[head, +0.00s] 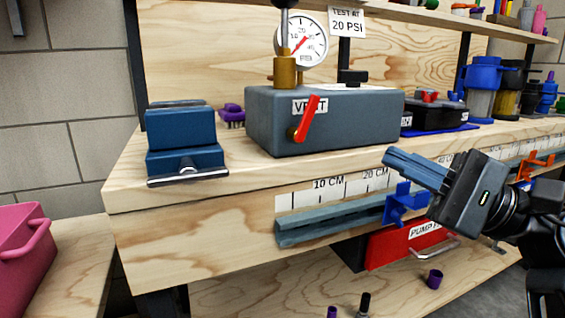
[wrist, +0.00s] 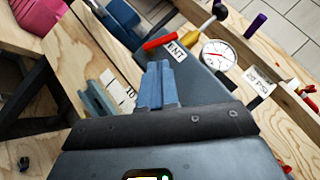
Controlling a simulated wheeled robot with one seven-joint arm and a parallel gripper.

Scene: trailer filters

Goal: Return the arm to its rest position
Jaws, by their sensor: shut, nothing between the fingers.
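My gripper (head: 390,158) is at the right in the head view, in front of the bench's front edge, with its blue fingers pointing left and slightly up. The fingers (wrist: 157,84) are closed together and empty, and show at the middle of the wrist view. My black arm runs off the right edge of the head view. The gripper appears apart from the bench things, though its exact distance from the blue clamp (head: 405,202) below it is hard to tell.
The wooden bench (head: 130,180) carries a blue vise (head: 181,138), a grey vent box (head: 350,118) with red lever (head: 307,119) and a gauge (head: 302,40). A grey rail (head: 330,222) and red pump drawer (head: 400,245) are below. A pink bin (head: 22,240) stands left.

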